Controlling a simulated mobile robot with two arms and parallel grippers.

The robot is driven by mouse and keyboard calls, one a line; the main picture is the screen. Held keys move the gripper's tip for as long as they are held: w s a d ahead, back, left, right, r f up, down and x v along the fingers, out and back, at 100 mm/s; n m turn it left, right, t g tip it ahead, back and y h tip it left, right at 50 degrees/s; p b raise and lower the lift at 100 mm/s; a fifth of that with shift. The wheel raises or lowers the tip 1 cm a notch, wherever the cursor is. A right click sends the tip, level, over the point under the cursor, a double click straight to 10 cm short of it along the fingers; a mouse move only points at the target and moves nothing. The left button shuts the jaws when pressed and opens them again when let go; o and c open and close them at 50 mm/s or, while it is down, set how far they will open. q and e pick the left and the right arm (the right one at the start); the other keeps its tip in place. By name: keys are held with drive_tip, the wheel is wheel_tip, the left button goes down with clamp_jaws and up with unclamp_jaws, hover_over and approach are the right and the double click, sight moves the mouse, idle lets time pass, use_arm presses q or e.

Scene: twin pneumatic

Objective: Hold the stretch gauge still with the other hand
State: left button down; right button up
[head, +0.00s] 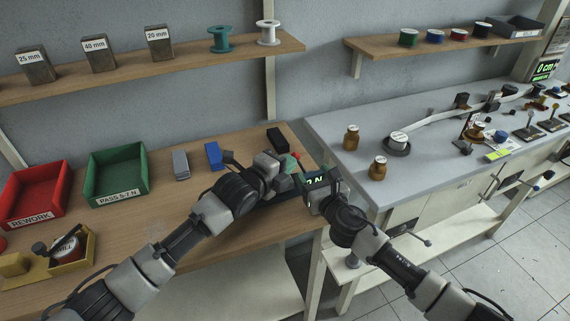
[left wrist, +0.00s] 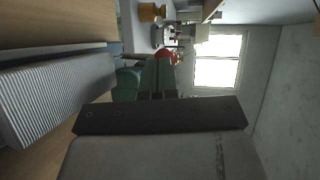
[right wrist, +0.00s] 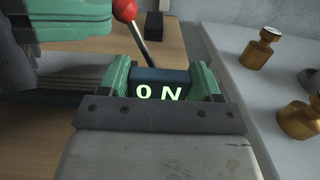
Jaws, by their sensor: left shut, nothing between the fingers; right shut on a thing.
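The stretch gauge has a dark block with a lit "0 N" display (right wrist: 158,92), and the reading also shows in the head view (head: 314,180). A lever with a red knob (right wrist: 124,10) rises behind the display. My right gripper (head: 312,181) is shut on the display block, with one green finger on each side of it. My left gripper (head: 287,181) is shut and empty just left of the display, close to my right gripper. Its green fingers (left wrist: 152,78) are together in the left wrist view. The two grippers hide much of the gauge.
Grey (head: 181,165), blue (head: 213,155) and black (head: 277,139) blocks lie on the wooden bench. A green bin (head: 117,174) and a red bin (head: 35,194) stand at left. The grey bench (head: 330,125) at right carries brass weights (head: 351,138). A shelf (head: 150,70) hangs above.

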use_arm(q)
drive_tip(key=shift+d+r, duration=0.2)
drive_tip(key=shift+w+d+r+m+g+y, duration=0.35)
drive_tip(key=shift+d+r+g+y, duration=0.2)
drive_tip(key=shift+y, duration=0.25)
drive_tip(key=d+g+y, duration=0.1)
drive_tip(key=w+d+m+y, duration=0.1)
drive_tip(key=d+y, duration=0.1)
drive_tip(key=d+m+g+y, duration=0.1)
drive_tip(key=d, duration=0.1)
drive_tip(key=shift+w+r+g+y, duration=0.2)
drive_tip(key=shift+r+g+y, duration=0.15)
drive_tip(key=shift+r+y, duration=0.05)
drive_tip(key=shift+r, duration=0.2)
